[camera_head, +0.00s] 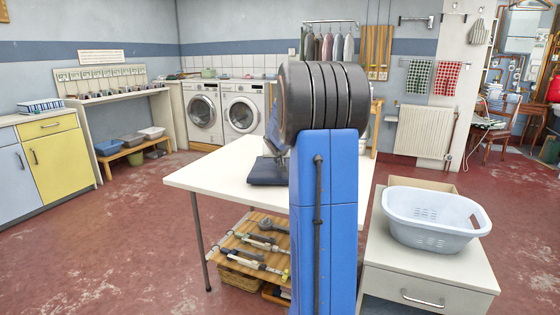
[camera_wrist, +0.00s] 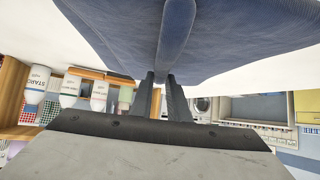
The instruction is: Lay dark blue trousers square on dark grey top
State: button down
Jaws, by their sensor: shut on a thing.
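The dark blue trousers (camera_head: 267,171) lie as a folded bundle on the white table (camera_head: 215,180) in the head view, partly hidden behind my blue arm. In the wrist view the trousers (camera_wrist: 100,30) fill the upper part, with a thick fold running down the middle to my fingers. My gripper (camera_wrist: 161,80) is shut on this cloth at its edge. In the head view my gripper is mostly hidden behind my arm. I cannot make out a dark grey top in either view.
A pale blue laundry basket (camera_head: 432,222) stands on a white cabinet (camera_head: 425,272) at the right. Below the table is a wooden shelf (camera_head: 240,247) with tools. The table's left part is bare. The red floor (camera_head: 120,240) at the left is largely clear.

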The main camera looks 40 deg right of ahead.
jog(key=c, duration=1.7)
grip_release()
jog(key=shift+s+a+r, duration=0.2)
jog(key=shift+r, duration=0.1)
jog(key=v, duration=1.1)
jog(key=shift+s+a, duration=0.1)
jog(key=shift+a, duration=0.1)
